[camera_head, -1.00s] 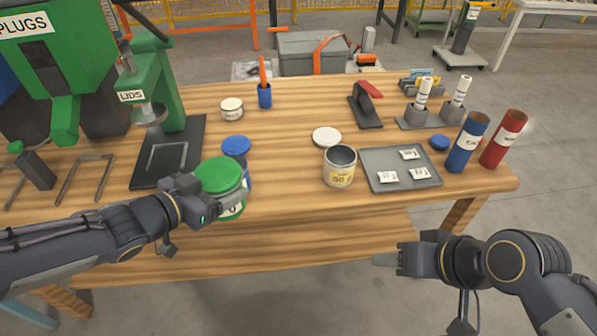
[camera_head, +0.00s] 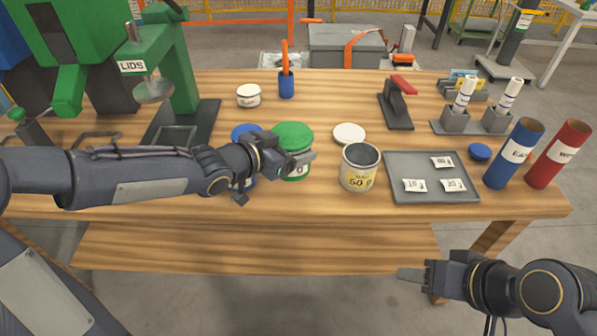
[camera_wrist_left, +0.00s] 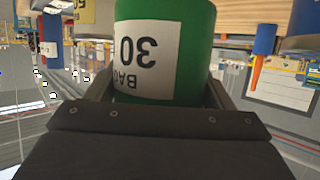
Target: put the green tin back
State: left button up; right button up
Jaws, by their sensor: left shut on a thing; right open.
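The green tin (camera_head: 294,136) has a green lid and a white label; the label reads 30 in the left wrist view, where the tin (camera_wrist_left: 191,40) appears upside down between the fingers. My left gripper (camera_head: 291,160) is shut on it from the left, near the front half of the table. Whether the tin touches the tabletop is hard to tell. A blue-lidded tin (camera_head: 245,131) is just left of it, partly hidden by my left arm. My right gripper (camera_head: 412,275) is open and empty, in front of the table's front edge.
An open yellow-labelled tin (camera_head: 359,168) stands right of the green tin, with a white lid (camera_head: 349,133) behind it. A grey tray (camera_head: 430,193) with small packets lies further right, beside blue (camera_head: 514,153) and red tubes (camera_head: 558,154). The green lids press (camera_head: 170,60) stands at left.

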pick_arm(q)
jog(key=f, duration=0.1)
jog(key=w+d, duration=0.1)
jog(key=f, duration=0.1)
jog(key=shift+w+d+f+b, duration=0.25)
jog(key=shift+w+f+b, duration=0.05)
jog(key=shift+b, duration=0.1)
notch_tip(320, 180, down, 3)
jog(key=shift+w+d+r+b, duration=0.1)
jog(key=shift+w+r+b, duration=0.05)
jog(key=shift+b, duration=0.3)
jog(key=shift+f, duration=0.25)
jog(key=shift+f, duration=0.2)
jog(key=o, duration=0.7)
jog(key=shift+r, duration=0.1)
